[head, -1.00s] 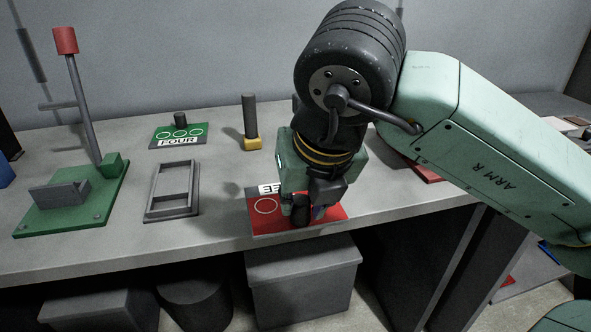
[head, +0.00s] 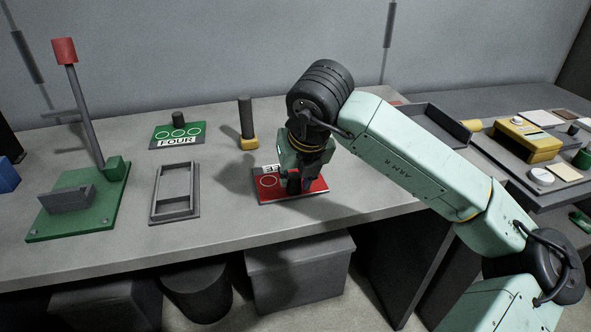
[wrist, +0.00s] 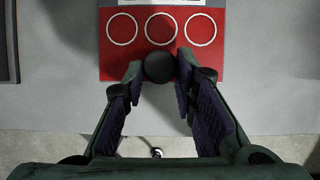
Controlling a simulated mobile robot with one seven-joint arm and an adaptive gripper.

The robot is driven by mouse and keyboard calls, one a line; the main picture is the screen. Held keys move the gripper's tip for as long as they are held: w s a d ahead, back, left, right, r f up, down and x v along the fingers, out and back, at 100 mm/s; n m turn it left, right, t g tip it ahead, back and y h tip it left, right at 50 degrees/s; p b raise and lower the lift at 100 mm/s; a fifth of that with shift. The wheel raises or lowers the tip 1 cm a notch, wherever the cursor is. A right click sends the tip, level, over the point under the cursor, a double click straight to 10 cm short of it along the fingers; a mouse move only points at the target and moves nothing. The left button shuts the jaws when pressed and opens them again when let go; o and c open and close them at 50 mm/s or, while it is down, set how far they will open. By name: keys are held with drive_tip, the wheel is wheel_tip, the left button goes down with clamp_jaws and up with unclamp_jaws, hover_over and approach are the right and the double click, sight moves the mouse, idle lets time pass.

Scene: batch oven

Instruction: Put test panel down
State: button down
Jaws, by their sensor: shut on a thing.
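The test panel is a red plate (head: 317,187) with a white label strip and white circles. In the head view it is level, at or just above the grey bench top; I cannot tell whether it touches. My gripper (head: 299,182) points down over it and is shut on its dark round knob. In the wrist view, the fingers (wrist: 159,72) close on both sides of the knob, and the red plate (wrist: 216,62) shows three circles beyond them. The arm and gripper hide part of the plate in the head view.
A grey frame (head: 154,204) lies left of the panel. Behind it are a green FOUR panel (head: 160,134) and a yellow-based post (head: 248,143). A green stand (head: 90,221) is at far left. A dark tray (head: 459,134) is at right. Bench around the panel is clear.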

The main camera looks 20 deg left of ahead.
drive_tip(key=c, duration=1.3)
unclamp_jaws()
drive_tip(key=shift+f, duration=0.1)
drive_tip(key=b+v, duration=0.2)
drive_tip(key=v, duration=1)
